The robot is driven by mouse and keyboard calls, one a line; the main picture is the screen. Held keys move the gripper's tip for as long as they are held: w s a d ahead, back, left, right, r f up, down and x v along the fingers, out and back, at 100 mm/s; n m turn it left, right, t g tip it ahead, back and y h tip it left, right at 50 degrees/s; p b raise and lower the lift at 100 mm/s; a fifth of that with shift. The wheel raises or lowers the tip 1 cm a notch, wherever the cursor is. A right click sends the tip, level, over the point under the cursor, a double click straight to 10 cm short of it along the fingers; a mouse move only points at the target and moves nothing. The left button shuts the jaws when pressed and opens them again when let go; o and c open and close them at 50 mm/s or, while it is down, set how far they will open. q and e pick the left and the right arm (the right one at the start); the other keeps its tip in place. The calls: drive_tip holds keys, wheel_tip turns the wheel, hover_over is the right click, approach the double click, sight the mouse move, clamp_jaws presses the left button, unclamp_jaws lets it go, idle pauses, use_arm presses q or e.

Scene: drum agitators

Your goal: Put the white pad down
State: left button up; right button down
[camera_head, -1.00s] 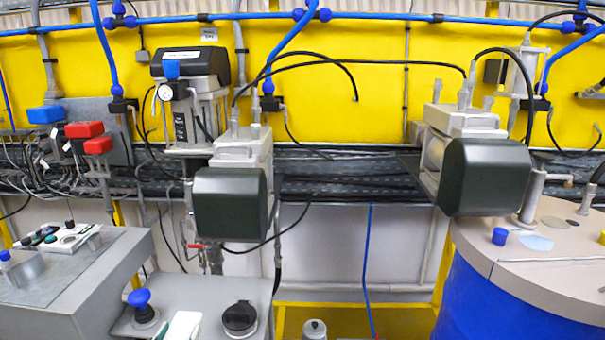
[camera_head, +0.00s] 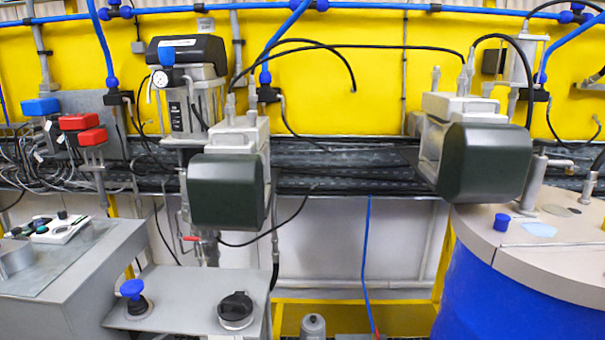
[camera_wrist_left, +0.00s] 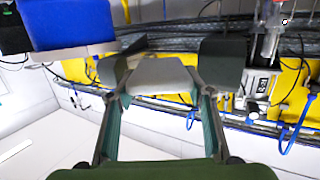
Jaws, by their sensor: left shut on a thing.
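The white pad (camera_wrist_left: 160,74) shows in the left wrist view as a pale, rounded block between the fingers of my left gripper (camera_wrist_left: 165,78). The gripper is shut on it, with a dark fingertip pad on each side. Wall and cables show behind the pad, and no surface is seen touching it. In the head view I cannot make out the pad or my left gripper. My right gripper is in neither view.
In the head view a grey table (camera_head: 185,312) carries a blue knob (camera_head: 133,291) and a black round cap (camera_head: 236,309), with bare room between. A grey console (camera_head: 75,262) stands left. A blue drum (camera_head: 490,300) stands right.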

use_arm(q)
drive_tip(key=shift+w+a, duration=0.15)
drive_tip(key=shift+a, duration=0.05)
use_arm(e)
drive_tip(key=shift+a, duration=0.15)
use_arm(q)
drive_tip(key=shift+d, duration=0.2)
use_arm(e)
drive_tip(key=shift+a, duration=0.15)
use_arm(q)
drive_tip(key=shift+a, duration=0.2)
drive_tip(key=shift+d, duration=0.2)
drive_tip(key=shift+a, duration=0.15)
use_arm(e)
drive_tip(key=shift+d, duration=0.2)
